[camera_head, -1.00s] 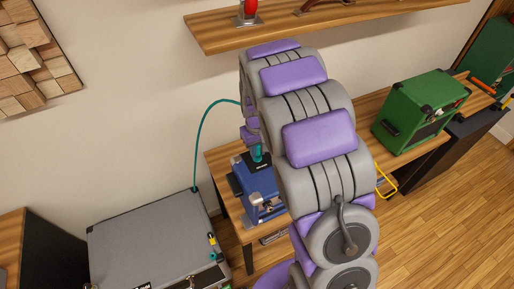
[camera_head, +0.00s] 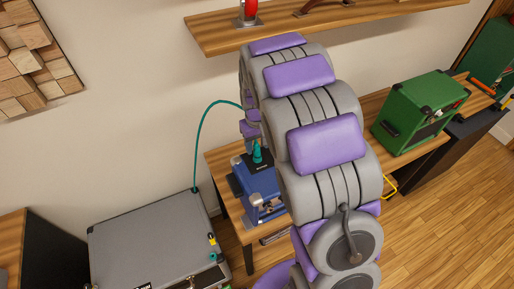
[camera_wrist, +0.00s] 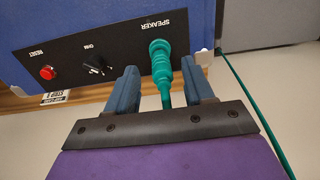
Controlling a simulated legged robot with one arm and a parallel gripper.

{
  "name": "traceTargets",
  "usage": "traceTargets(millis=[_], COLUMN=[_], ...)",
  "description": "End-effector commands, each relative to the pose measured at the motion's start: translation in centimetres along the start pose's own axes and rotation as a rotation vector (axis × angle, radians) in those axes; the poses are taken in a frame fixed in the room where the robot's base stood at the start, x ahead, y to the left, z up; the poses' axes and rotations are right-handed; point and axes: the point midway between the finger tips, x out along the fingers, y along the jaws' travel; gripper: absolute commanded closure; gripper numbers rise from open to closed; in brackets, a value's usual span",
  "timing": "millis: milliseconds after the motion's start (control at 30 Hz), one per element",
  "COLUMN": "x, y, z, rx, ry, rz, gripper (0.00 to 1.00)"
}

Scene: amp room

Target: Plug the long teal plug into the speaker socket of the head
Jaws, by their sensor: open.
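The blue head (camera_head: 262,187) stands on the wooden table. Its black panel (camera_wrist: 60,55) carries the SPEAKER label in the wrist view. The long teal plug (camera_wrist: 160,62) stands at the speaker socket, its end against the panel; the socket opening is hidden behind it. The plug also shows upright on top of the head in the head view (camera_head: 257,154). My gripper (camera_wrist: 161,82) is open, its two blue fingers on either side of the plug with visible gaps. In the head view my arm hides most of the gripper.
A teal cable (camera_head: 199,130) arcs from behind my arm to the grey cabinet (camera_head: 150,240) at lower left. A red button (camera_wrist: 47,73) and a black OHM knob (camera_wrist: 93,67) sit on the panel. A green amp (camera_head: 415,110) stands on the table at right.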

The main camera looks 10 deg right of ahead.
Motion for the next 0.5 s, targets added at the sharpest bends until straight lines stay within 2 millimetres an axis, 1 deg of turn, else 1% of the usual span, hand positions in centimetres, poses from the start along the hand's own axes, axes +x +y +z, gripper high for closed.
traceTargets(millis=[33,100,400,500], x=[-1.4,-3.0,-9.7,-11.4], y=[0.0,0.0,0.0,0.0], z=[-0.2,-0.2,-0.2,-0.3], rx=[0.0,0.0,-0.001,-0.001], ry=[0.007,0.005,0.004,0.004], rz=[0.001,0.001,0.001,0.002], gripper=[0.48,0.48,0.48,0.48])
